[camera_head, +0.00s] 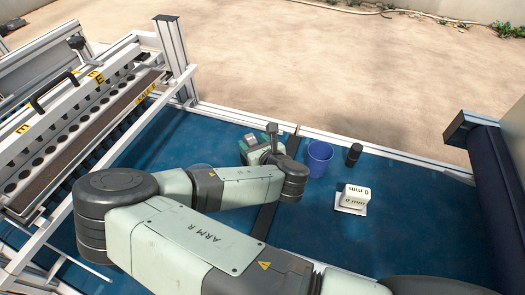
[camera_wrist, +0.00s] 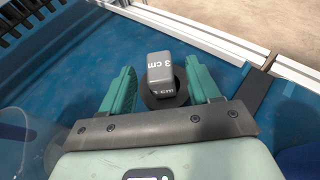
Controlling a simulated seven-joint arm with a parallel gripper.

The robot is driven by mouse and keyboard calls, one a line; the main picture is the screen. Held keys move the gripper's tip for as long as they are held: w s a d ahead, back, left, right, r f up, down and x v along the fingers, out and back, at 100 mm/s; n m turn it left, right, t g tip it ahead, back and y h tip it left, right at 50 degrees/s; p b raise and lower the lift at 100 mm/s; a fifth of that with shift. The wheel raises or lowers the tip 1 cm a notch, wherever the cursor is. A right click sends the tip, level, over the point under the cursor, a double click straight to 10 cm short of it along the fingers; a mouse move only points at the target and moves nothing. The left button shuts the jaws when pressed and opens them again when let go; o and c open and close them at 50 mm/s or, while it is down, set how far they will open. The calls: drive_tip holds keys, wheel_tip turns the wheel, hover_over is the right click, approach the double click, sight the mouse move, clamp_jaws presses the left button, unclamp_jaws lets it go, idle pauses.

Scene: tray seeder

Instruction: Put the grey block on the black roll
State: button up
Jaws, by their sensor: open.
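The grey block (camera_wrist: 160,72), marked "3 cm", shows in the wrist view between the green fingertips of my gripper (camera_wrist: 165,88). Gaps show on both sides of it, so the open fingers do not hold it. A dark round shape (camera_wrist: 165,100) lies under or just behind the block; I cannot tell if it is a base. In the head view my gripper (camera_head: 262,150) points down near the back rail, and a small dark grey shape beside it looks like the block. A small upright black roll (camera_head: 354,154) stands right of the blue cup.
The blue cup (camera_head: 319,158) stands between my gripper and the black roll. A white block marked "0 mm" (camera_head: 355,196) sits in front of the roll. A white rail (camera_head: 400,159) edges the blue surface at the back. The seeder frame (camera_head: 172,50) stands at left.

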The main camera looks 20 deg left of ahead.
drive_tip(key=v, duration=0.7)
drive_tip(key=shift+s+d, duration=0.15)
